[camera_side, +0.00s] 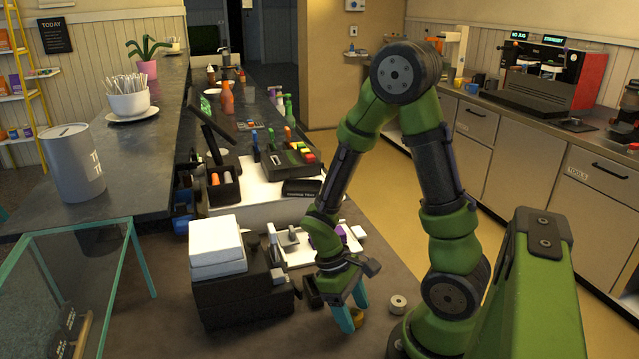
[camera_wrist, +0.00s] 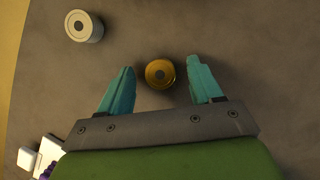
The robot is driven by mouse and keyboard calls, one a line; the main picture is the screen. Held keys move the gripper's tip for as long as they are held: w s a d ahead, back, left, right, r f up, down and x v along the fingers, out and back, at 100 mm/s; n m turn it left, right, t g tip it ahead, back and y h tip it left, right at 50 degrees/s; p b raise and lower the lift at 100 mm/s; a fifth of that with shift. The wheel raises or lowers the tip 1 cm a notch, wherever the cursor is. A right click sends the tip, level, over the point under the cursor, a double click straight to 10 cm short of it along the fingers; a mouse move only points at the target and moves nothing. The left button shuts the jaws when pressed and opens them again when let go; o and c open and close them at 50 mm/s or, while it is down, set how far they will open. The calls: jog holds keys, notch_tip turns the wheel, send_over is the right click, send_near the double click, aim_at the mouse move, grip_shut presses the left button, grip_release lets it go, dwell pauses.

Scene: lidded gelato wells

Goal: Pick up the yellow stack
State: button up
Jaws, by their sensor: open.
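The yellow stack (camera_wrist: 160,74) is a round, golden-yellow piece with a dark centre, standing on the dark counter. In the wrist view it sits between and slightly ahead of the two teal fingertips of my gripper (camera_wrist: 159,77). A gap shows on each side of it, with the wider gap on the left. In the side view my gripper (camera_side: 350,314) points down at the counter, and the yellow stack (camera_side: 356,318) shows partly behind the fingers. My gripper is open and empty.
A white roll-like cylinder (camera_side: 398,304) stands to the right; it also shows in the wrist view (camera_wrist: 84,26). A dark box (camera_side: 240,296) with white stacked pads (camera_side: 217,247) stands to the left. A white tray (camera_side: 300,255) lies behind my gripper. A teal-framed glass case (camera_side: 75,235) is at lower left.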

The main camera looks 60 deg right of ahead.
jog(key=c, duration=1.2)
jog(key=shift+r, duration=0.15)
